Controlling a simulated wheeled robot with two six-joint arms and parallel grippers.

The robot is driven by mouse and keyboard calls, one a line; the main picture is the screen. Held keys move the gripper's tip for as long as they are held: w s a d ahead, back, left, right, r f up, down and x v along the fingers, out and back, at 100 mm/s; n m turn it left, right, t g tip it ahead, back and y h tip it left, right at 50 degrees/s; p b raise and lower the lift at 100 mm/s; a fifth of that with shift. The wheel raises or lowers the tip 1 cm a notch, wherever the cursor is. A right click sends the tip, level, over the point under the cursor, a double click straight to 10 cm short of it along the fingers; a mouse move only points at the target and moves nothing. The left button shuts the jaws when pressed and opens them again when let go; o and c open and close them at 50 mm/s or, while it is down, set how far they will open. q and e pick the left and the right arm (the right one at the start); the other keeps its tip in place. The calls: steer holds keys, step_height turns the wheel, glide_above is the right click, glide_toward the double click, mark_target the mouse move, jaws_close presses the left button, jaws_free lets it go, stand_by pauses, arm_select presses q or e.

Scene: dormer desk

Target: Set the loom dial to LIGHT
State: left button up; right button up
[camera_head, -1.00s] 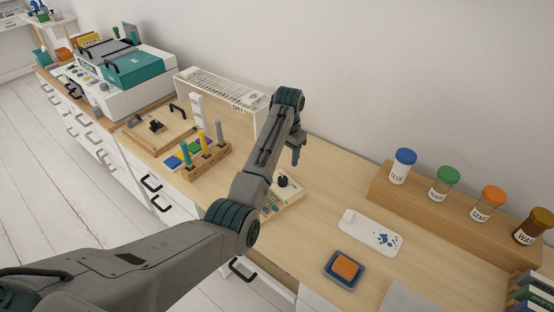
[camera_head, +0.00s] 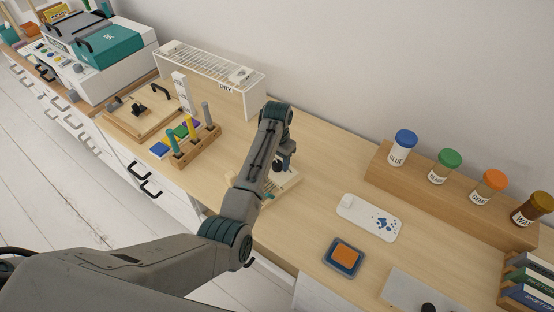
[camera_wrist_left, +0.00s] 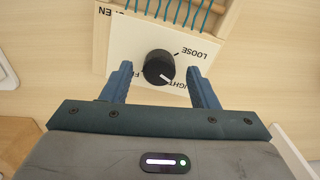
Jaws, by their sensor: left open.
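The loom dial (camera_wrist_left: 158,68) is a round black knob with a white pointer mark, on a cream label plate (camera_wrist_left: 125,45) of the wooden loom. Its pointer aims toward the lower right in the wrist view, beside a partly hidden label reading "IGHT". "LOOSE" stands at the upper right and "FI" shows below the knob; the lettering appears upside down. My left gripper (camera_wrist_left: 160,85) is open, its blue fingers on either side of the dial, with gaps visible. In the head view the left gripper (camera_head: 286,163) hangs over the loom (camera_head: 287,185), hiding much of it.
A wooden tool rack (camera_head: 196,148) and a white drying rack (camera_head: 215,70) stand to the left. A white card with blue spots (camera_head: 369,218), an orange pad in a blue tray (camera_head: 344,257) and a wooden shelf of jars (camera_head: 445,205) are to the right.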

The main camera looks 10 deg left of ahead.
arm_select(q)
steer(key=shift+f, duration=0.5)
steer(key=c, duration=1)
steer(key=shift+p, duration=0.4)
steer(key=m+p, duration=0.2)
steer(key=p, duration=0.1)
steer(key=shift+r+m, duration=0.3)
steer(key=shift+m, duration=0.1)
steer(key=shift+f+m+p, duration=0.15)
steer(key=shift+m+p, duration=0.55)
steer(key=shift+f, duration=0.15)
arm_select(e)
steer(key=r, duration=0.5)
steer(key=shift+s+a+r, duration=0.1)
steer(key=shift+s+a, duration=0.15)
steer(key=shift+s, duration=0.05)
steer(key=shift+a, duration=0.1)
